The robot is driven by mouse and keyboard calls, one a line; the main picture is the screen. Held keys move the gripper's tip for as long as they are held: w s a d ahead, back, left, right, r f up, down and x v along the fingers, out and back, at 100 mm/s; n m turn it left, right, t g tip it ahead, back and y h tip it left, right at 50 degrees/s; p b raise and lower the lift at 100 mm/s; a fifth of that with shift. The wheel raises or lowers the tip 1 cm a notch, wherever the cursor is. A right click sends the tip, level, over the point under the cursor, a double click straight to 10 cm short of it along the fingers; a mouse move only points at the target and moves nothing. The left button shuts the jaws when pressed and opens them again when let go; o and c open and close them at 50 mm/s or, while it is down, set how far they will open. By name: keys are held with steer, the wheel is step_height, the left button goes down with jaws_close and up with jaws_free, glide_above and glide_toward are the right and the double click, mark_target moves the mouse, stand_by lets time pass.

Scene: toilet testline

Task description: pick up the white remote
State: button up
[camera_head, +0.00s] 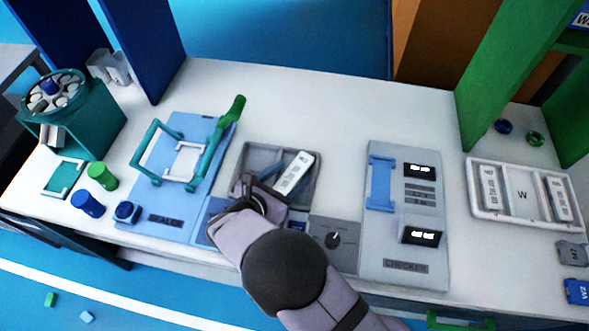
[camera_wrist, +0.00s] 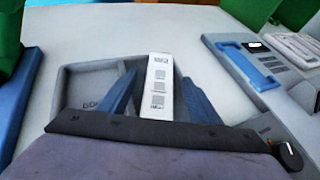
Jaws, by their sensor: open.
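A white remote (camera_head: 293,174) with grey button patches lies tilted in a grey tray (camera_head: 262,155), near the tray's right side. In the wrist view the remote (camera_wrist: 159,85) stands out between the two blue fingers of my gripper (camera_wrist: 160,95). My gripper (camera_head: 264,192) is open, with its fingers over the tray and one on each side of the remote. No contact between fingers and remote is clear.
A blue sealer station (camera_head: 165,185) with a green handle stands left of the tray. A grey checker (camera_head: 390,240) stands to the right. Further right, a white tray (camera_head: 522,215) marked W holds white remotes. A dark dial (camera_head: 333,240) sits just right of my gripper.

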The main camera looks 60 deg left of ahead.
mark_target(291, 177)
steer(key=shift+w+a+f, duration=0.2)
steer(key=shift+w+f, duration=0.05)
steer(key=shift+w, duration=0.15)
steer(key=c, duration=1.3)
steer(key=shift+r, duration=0.15)
step_height(291, 177, up, 10)
steer(key=shift+f+b, duration=0.25)
steer(key=shift+b, duration=0.85)
